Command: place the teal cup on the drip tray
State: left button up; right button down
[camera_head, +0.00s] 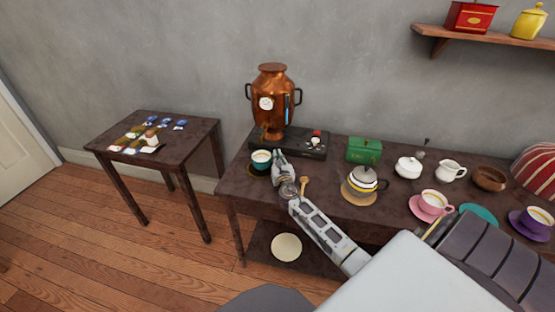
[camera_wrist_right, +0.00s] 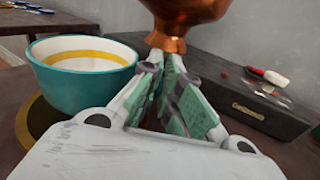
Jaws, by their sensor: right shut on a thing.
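The teal cup (camera_head: 261,156), with a white inside and a yellow band, is upright below the copper urn at the left end of the long table. It is large at the left of the right wrist view (camera_wrist_right: 85,80). A dark round mat with a gold ring, likely the drip tray (camera_wrist_right: 38,118), lies under it; I cannot tell whether the cup touches it. My right gripper (camera_head: 277,156) is beside the cup, on its right, fingers close together (camera_wrist_right: 166,75). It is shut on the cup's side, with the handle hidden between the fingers. My left gripper is not in view.
The copper urn (camera_head: 272,100) stands on a dark base (camera_head: 315,150) just behind the cup. A small side table (camera_head: 180,153) is at the left.

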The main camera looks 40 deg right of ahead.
jog(key=shift+f, duration=0.1)
jog(key=c, duration=1.6)
grip_release()
jog(key=shift+c, duration=0.2)
